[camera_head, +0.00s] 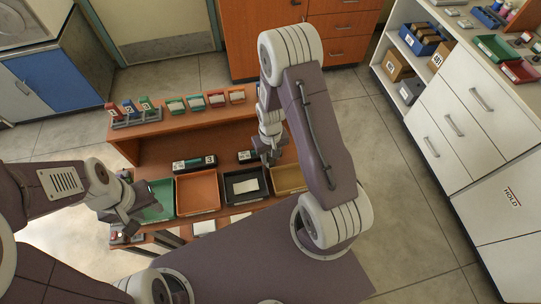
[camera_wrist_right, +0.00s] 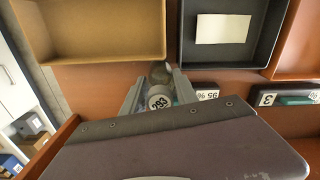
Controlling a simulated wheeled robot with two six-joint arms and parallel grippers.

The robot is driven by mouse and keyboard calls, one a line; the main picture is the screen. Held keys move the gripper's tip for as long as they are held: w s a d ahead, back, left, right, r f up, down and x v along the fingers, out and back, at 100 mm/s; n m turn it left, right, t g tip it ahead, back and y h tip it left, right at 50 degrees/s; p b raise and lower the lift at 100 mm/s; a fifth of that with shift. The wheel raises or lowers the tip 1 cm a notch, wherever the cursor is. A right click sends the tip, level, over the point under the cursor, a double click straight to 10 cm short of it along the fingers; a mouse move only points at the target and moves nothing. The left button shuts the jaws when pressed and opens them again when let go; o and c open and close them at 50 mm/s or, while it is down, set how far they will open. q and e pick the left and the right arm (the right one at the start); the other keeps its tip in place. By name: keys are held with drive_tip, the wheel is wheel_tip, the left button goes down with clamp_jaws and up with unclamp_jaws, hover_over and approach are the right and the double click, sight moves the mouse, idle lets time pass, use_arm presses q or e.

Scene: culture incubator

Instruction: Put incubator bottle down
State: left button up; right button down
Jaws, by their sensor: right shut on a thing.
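My right gripper (camera_head: 268,153) is over the brown bench, just behind the black tray (camera_head: 227,187) and tan tray (camera_head: 290,180). In the right wrist view its two fingers (camera_wrist_right: 158,92) are shut on a bottle (camera_wrist_right: 158,102), whose round pale end bears a dark number. The bottle is mostly hidden by the gripper. I cannot tell whether it touches the bench surface. In the head view the gripper and arm hide the bottle. My left gripper (camera_head: 128,208) is at the left end of the bench near the green tray (camera_head: 160,203); its finger opening is unclear.
An orange tray (camera_head: 197,192) lies between the green and black trays. Black holders marked 3 (camera_head: 195,163) and 95 % (camera_wrist_right: 207,95) stand close behind the trays. Small coloured bins (camera_head: 216,99) and a rack (camera_head: 135,117) line the upper shelf. White drawers (camera_head: 455,125) stand right.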

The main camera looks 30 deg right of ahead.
drive_tip(key=shift+w+f, duration=0.1)
drive_tip(key=shift+f, duration=0.15)
drive_tip(key=c, duration=0.9)
unclamp_jaws()
drive_tip(key=shift+c, duration=0.2)
